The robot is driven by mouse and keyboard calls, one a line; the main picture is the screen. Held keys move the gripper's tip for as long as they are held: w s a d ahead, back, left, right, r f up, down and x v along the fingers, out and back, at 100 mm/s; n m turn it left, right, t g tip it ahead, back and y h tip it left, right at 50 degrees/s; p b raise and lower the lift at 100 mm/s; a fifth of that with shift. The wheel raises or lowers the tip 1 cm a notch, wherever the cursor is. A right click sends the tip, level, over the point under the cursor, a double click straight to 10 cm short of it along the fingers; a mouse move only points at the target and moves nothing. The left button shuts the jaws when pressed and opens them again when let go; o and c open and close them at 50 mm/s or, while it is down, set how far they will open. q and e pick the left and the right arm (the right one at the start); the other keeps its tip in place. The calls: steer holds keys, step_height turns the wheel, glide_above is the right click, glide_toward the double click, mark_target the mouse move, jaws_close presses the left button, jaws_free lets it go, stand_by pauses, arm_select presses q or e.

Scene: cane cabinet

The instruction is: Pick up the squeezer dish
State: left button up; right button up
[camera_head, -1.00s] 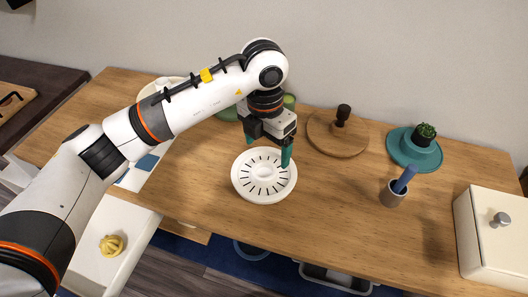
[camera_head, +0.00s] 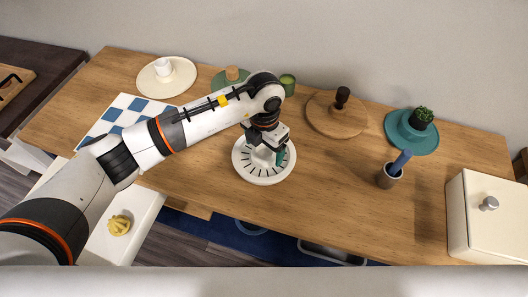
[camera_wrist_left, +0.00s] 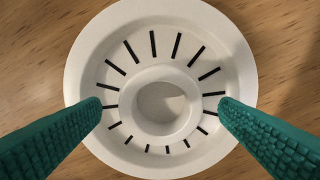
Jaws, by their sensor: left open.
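The squeezer dish (camera_head: 262,178) is a white round dish with a ring of black slots, lying flat on the wooden cabinet top. In the left wrist view, the dish (camera_wrist_left: 88,58) fills the middle, with a raised ring around a round hollow at its centre. My left gripper (camera_head: 270,156) is over the dish, pointing down and partly hiding it. In the left wrist view, its teal fingers (camera_wrist_left: 160,106) are open on either side of the central ring, overlapping the slotted area. I cannot tell whether they touch the dish. My right gripper is not in view.
A blue-white checked board (camera_head: 115,113) lies left. The wood in front of the dish is clear.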

arm_select(q)
steer(key=shift+f, duration=0.7)
steer(key=c, duration=1.2)
steer(key=shift+r, duration=0.1)
